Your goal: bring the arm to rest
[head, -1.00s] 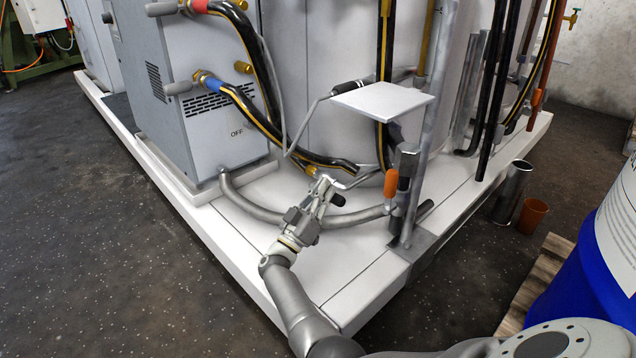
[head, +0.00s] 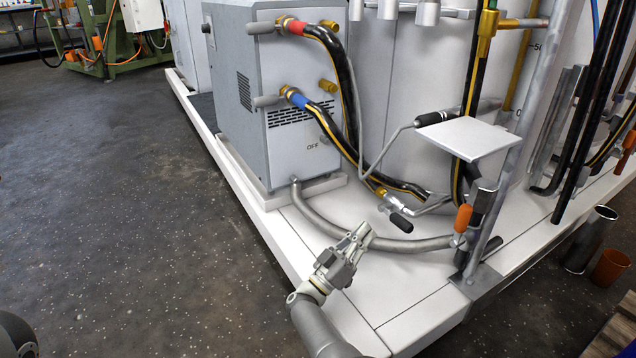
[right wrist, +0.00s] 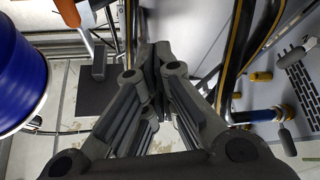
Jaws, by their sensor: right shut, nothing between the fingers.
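My right gripper (head: 364,231) shows in the head view, its arm coming up from the bottom edge. It is shut and empty, above the white platform (head: 405,285). A black-handled valve (head: 400,222) on the hose end is just to the right of the fingertips, apart from them. In the right wrist view the closed fingers (right wrist: 158,52) meet in the middle with nothing held. My left gripper is not in view.
A grey cabinet (head: 290,150) with hoses stands behind. A grey bent pipe (head: 330,230), an orange-handled valve (head: 463,217) and a white plate (head: 468,138) are near. A blue drum (right wrist: 20,75) shows in the wrist view. The dark floor (head: 130,220) at left is open.

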